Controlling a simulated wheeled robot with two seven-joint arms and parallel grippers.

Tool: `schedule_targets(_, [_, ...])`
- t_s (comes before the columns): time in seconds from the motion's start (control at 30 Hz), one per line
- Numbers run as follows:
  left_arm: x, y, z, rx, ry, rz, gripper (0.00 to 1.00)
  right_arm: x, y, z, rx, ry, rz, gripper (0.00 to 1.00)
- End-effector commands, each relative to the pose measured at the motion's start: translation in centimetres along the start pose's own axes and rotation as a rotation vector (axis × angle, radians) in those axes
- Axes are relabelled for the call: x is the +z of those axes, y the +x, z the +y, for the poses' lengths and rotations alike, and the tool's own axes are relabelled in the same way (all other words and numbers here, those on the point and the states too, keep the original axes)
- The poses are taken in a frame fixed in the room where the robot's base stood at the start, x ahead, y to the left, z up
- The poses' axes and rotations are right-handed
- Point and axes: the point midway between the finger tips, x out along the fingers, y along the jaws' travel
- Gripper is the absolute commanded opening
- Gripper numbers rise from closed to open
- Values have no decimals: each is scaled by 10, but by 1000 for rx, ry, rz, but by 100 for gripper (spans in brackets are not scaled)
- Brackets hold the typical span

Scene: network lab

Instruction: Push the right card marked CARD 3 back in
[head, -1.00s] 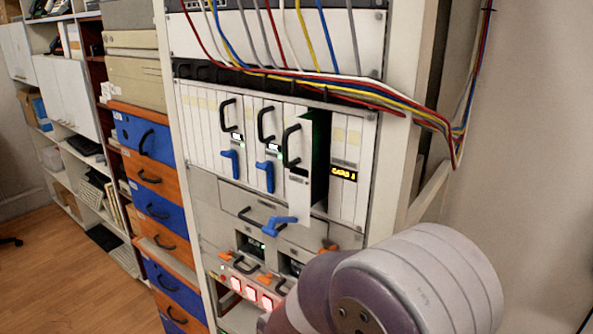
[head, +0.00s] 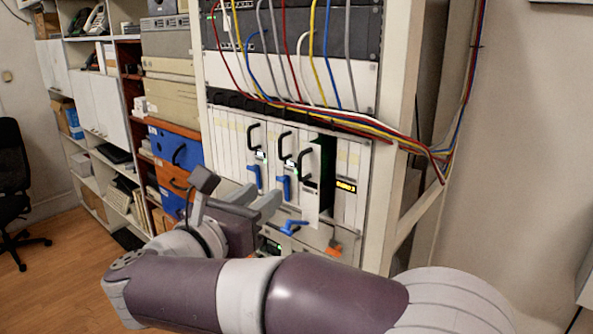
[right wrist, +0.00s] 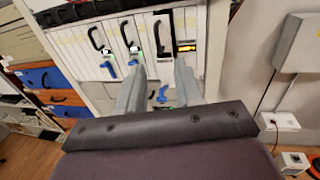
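The card marked CARD 3 (head: 312,202) sticks out of the rack's card row, with a dark gap beside it. It has a black handle (head: 304,163) and a blue lever (head: 292,228) swung outward at its lower end. The lit yellow CARD 3 label (head: 346,187) is to its right. My right gripper (head: 266,198) is open and empty in front of the rack, left of the card in the head view. In the right wrist view the card (right wrist: 160,62) and its blue lever (right wrist: 162,94) show between the spread fingers (right wrist: 160,82). My left gripper is out of view.
Two other handled cards (head: 286,165) with upright blue levers sit flush to the left. Coloured cables (head: 330,115) hang above the card row and run right. Blue and orange drawers (head: 175,150) stand left of the rack. A wall box (right wrist: 299,42) is at the right.

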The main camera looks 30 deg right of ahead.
Motion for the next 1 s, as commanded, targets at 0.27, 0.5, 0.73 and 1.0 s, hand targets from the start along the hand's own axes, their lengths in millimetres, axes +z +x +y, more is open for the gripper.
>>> schedule_targets(0.27, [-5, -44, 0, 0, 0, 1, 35, 10, 56, -1, -4, 12, -1, 36])
schedule_targets(0.5, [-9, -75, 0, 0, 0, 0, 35, 7, 110, 0, 1, 13, -2, 36])
schedule_targets(0.73, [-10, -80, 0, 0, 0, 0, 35, 1, 126, 1, 4, 15, -2, 36])
schedule_targets(1.0, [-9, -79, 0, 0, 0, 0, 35, 0, 126, 1, 5, 15, -2, 19])
